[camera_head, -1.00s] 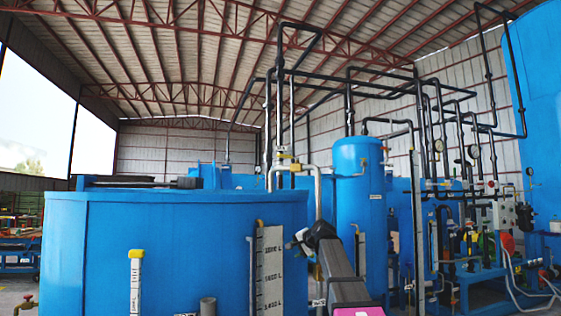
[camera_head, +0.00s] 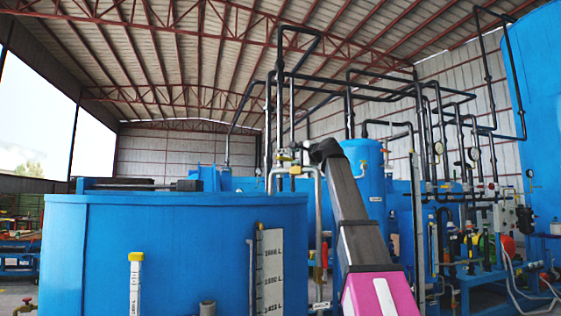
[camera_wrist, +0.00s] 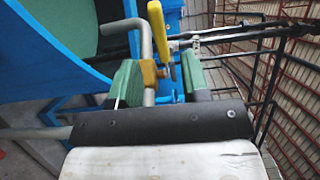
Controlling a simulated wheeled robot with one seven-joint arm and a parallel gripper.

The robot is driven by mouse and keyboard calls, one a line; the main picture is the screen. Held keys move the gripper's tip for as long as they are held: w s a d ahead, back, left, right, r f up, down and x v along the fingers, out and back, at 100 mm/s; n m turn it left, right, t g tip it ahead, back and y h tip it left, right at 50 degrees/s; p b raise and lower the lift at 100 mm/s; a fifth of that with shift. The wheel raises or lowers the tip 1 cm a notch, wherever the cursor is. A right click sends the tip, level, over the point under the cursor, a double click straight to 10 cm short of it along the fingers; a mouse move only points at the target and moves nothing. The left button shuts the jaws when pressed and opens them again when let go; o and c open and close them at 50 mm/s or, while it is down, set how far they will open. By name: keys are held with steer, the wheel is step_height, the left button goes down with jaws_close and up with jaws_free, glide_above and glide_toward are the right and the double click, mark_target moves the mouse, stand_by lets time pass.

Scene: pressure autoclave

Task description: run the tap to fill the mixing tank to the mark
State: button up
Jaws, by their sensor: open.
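The mixing tank (camera_head: 150,245) is the large blue open-topped tank at left. A white scale board (camera_head: 271,262) with litre markings stands on its front. A grey pipe (camera_head: 318,225) rises beside it and bends over its rim. The tap has a yellow lever (camera_wrist: 160,45) and a brass body (camera_wrist: 150,74) on the grey pipe in the wrist view. In the head view my gripper (camera_head: 302,157) is small beside the tap.
A blue upright vessel (camera_head: 372,185) with dark pipework stands just right of my arm. A yellow-capped white post (camera_head: 135,280) stands before the tank.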

mark_target(285, 158)
steer(key=x, duration=1)
steer(key=shift+w+a+f, duration=0.1)
steer(key=shift+w, duration=0.1)
jaws_close()
